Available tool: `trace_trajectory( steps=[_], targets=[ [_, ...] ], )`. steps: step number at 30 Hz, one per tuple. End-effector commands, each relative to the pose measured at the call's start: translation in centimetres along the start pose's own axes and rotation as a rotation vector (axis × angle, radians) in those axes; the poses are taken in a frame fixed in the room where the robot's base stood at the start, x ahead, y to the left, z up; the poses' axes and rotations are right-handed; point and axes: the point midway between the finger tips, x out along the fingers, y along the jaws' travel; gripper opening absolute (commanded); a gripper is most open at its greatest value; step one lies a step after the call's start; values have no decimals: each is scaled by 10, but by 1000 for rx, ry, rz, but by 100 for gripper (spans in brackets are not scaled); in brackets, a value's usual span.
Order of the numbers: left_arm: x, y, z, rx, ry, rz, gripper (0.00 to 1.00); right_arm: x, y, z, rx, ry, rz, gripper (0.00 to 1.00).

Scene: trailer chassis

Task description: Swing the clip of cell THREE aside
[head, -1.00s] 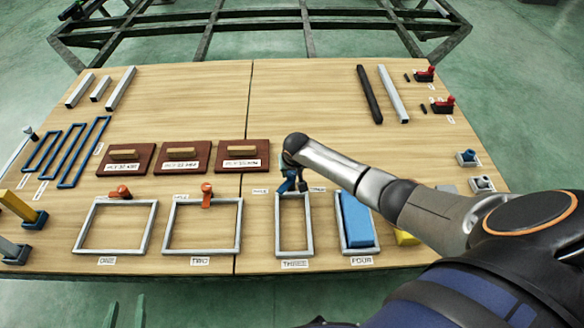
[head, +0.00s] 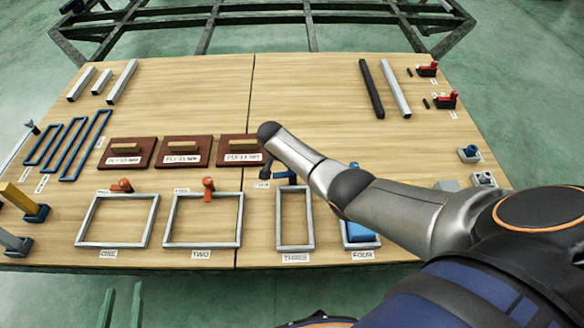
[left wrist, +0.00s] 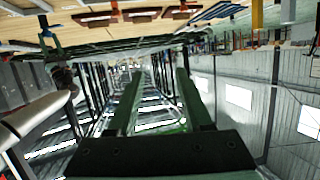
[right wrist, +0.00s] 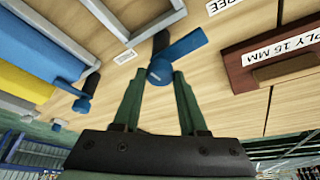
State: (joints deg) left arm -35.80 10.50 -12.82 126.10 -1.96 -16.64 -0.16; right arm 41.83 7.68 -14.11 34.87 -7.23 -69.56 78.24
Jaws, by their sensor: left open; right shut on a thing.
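The clip of cell THREE (right wrist: 176,57) has a blue body with a dark tab, and its blue arm points up and right in the right wrist view. In the head view part of the clip (head: 286,177) shows above the grey frame of cell THREE (head: 309,218), which is empty. My right gripper (right wrist: 157,76) is shut on the clip, at its round blue hub; in the head view my right arm hides it. My left gripper (head: 124,290) is open and empty, low at the table's front edge. It also shows in the left wrist view (left wrist: 155,75).
The frame of cell FOUR (head: 345,245) holds a blue block, mostly behind my right arm. Another blue clip (right wrist: 83,102) stands beside it. Frames ONE (head: 152,225) and TWO (head: 241,218) have orange clips. Brown boards (head: 183,163) lie behind them. The table's back middle is clear.

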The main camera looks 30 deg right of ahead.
Motion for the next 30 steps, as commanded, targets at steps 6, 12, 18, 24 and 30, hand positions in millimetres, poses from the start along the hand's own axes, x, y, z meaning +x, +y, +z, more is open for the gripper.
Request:
trace_trajectory(
  steps=[6, 12, 18, 24, 30],
  targets=[
    [0, -5, -43, 50, 172, -10, 50, 2, 0, 1, 83, -1, 35, 0],
    [-3, -6, -62, 71, 244, -13, 50, 1, 0, 0, 118, -1, 50, 0],
    [-4, -6, -66, 76, 259, -13, 50, 1, 0, 0, 127, 0, 54, 0],
    [-4, -7, -66, 75, 259, -14, 50, 0, 0, 0, 127, 0, 53, 0],
    [-4, -7, -66, 75, 257, -14, 50, 0, 0, -1, 126, 0, 53, 60]
  ],
)
